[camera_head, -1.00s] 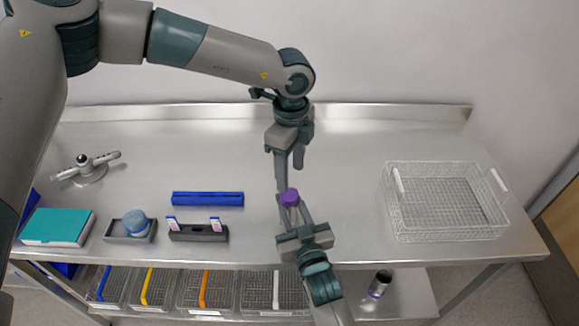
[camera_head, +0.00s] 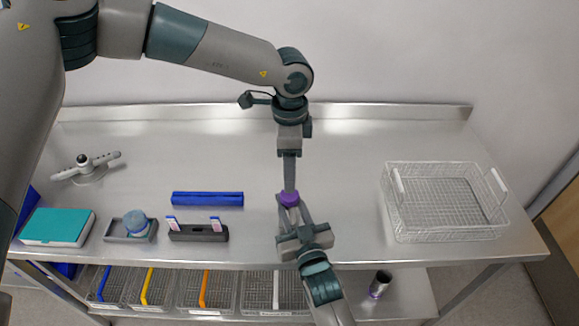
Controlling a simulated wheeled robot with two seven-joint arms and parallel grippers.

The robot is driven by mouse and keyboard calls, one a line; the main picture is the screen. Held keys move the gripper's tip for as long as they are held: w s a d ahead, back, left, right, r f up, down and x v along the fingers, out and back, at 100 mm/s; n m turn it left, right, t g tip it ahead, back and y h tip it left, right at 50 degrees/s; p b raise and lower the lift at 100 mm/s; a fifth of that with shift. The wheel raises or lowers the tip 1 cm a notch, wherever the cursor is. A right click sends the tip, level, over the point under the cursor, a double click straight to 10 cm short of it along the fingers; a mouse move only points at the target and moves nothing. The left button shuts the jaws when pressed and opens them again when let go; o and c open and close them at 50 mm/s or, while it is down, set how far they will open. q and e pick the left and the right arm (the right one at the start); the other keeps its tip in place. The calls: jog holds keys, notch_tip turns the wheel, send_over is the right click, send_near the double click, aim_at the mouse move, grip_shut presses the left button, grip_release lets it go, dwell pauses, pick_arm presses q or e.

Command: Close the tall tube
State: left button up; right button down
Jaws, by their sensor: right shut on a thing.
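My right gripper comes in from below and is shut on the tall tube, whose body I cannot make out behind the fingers. My left gripper (camera_head: 289,188) points down from above, with its fingertips right at the cap. Its fingers line up edge-on, so I cannot tell whether they are open or shut, or whether they touch the cap.
A dark rack (camera_head: 198,233) with two small labelled pieces, a blue bar (camera_head: 208,199), a grey tray (camera_head: 116,237) with a blue round item and a teal box (camera_head: 57,227) lie left. A wire basket (camera_head: 399,222) stands right. The metal table (camera_head: 340,150) is clear between.

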pick_arm(q)
jog(key=shift+f, duration=3.9)
jog(key=c, duration=0.9)
jog(key=o, duration=1)
jog(key=shift+r, duration=0.15)
jog(key=shift+r, duration=2.15)
jog(key=shift+c, duration=0.5)
